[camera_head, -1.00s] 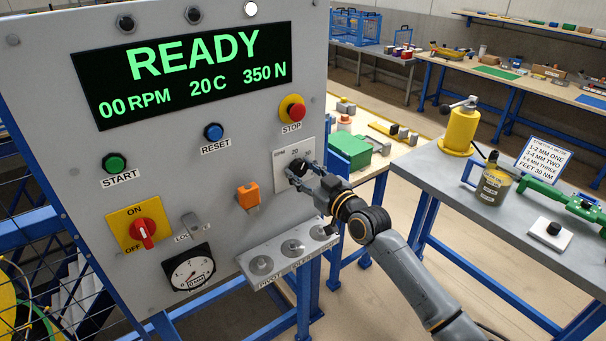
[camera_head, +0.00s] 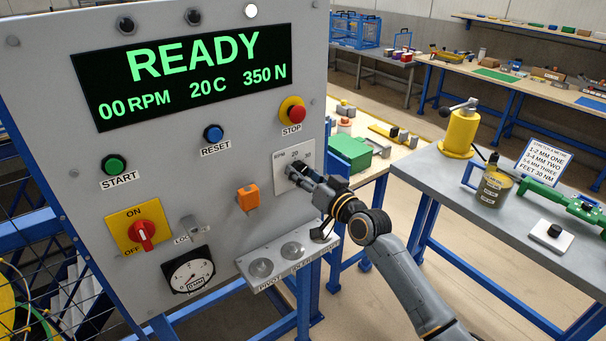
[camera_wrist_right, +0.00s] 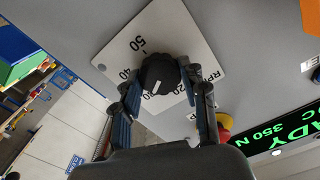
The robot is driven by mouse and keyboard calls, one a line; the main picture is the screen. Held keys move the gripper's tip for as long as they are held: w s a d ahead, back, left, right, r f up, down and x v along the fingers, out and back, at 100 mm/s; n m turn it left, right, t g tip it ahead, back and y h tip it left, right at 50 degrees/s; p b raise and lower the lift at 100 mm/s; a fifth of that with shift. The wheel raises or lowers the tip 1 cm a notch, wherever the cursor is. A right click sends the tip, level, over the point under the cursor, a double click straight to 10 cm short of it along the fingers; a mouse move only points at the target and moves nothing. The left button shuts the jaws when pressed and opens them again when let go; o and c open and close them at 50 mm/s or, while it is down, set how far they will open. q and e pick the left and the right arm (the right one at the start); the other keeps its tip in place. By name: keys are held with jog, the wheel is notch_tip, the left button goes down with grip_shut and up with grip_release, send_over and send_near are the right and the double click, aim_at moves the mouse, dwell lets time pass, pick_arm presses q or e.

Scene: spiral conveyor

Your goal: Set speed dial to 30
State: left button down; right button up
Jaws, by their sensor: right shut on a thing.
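The speed dial is a black knob on a white plate (camera_head: 290,153) marked RPM, 20 and 30, on the right side of the grey panel. In the right wrist view the knob (camera_wrist_right: 160,73) sits between my right gripper's fingers, and 40 and 50 are readable on its plate (camera_wrist_right: 150,30). My right gripper (camera_head: 297,174) is shut on the knob, one finger on each side. A pale mark shows on the knob, but I cannot tell which number it points at. The display (camera_head: 185,75) reads READY, 00 RPM, 20 C, 350 N. My left gripper is out of view.
The red stop button (camera_head: 292,109) is above the dial. An orange switch (camera_head: 248,197) is to its left, and a shelf with round cups (camera_head: 290,262) is below. A grey table (camera_head: 480,210) stands to the right, with open floor between.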

dwell(0.3)
jog(key=o, duration=1.2)
jog(key=shift+c, duration=0.2)
jog(key=shift+s+d, duration=0.1)
jog(key=v, duration=1.1)
jog(key=shift+s+d, duration=0.2)
jog(key=shift+s, duration=0.1)
